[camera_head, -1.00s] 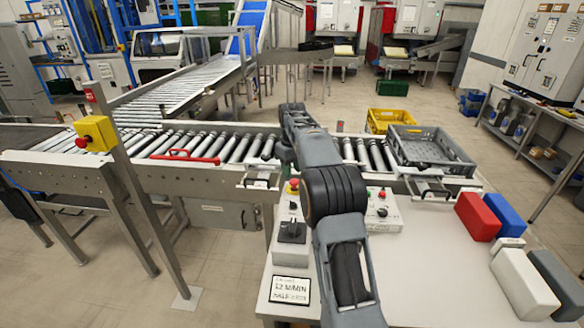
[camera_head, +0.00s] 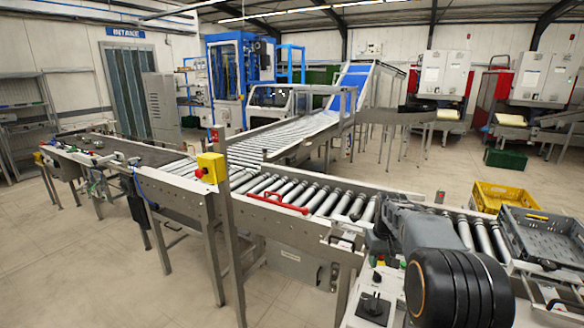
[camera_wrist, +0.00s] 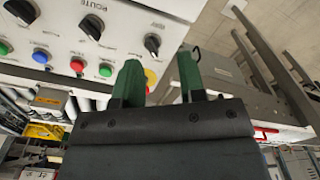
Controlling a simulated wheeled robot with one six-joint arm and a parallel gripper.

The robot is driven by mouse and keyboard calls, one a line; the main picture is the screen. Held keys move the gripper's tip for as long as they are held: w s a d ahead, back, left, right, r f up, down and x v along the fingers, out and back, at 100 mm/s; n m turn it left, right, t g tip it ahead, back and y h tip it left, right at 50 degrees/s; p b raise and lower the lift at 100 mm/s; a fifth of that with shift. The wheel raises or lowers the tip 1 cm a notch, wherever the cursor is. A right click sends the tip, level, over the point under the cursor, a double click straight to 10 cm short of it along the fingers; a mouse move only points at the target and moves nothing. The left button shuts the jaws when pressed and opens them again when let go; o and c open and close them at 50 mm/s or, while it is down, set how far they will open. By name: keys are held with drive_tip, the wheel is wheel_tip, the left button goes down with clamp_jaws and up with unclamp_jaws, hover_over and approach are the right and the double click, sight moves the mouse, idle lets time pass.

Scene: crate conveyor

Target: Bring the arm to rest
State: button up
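My gripper (camera_wrist: 162,82) shows in the wrist view as two green fingers standing apart, with nothing between them. Its fingertips lie in front of a white control panel (camera_wrist: 118,52) with knobs and coloured buttons; I cannot tell whether they touch it. In the head view my arm fills the lower right, over the near side of the roller conveyor (camera_head: 318,200). The gripper's fingers are hidden there.
The control box (camera_head: 368,318) stands just left of my arm. A grey crate (camera_head: 548,262) sits on the rollers at the right, with a yellow crate (camera_head: 490,198) behind it. A post with a yellow stop box (camera_head: 211,168) rises at the left. Open floor lies front left.

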drive_tip(key=s+a+r+t, duration=0.1)
drive_tip(key=s+a, duration=0.2)
drive_tip(key=s, duration=0.5)
drive_tip(key=s+a+r+t, duration=0.1)
drive_tip(key=s+a, duration=0.2)
drive_tip(key=s, duration=0.6)
drive_tip(key=s+a+r+t, duration=0.1)
drive_tip(key=s+a+t, duration=0.1)
drive_tip(key=s, duration=0.6)
drive_tip(key=shift+s+a+r, duration=0.2)
drive_tip(key=shift+s+a, duration=0.2)
drive_tip(key=shift+a, duration=0.5)
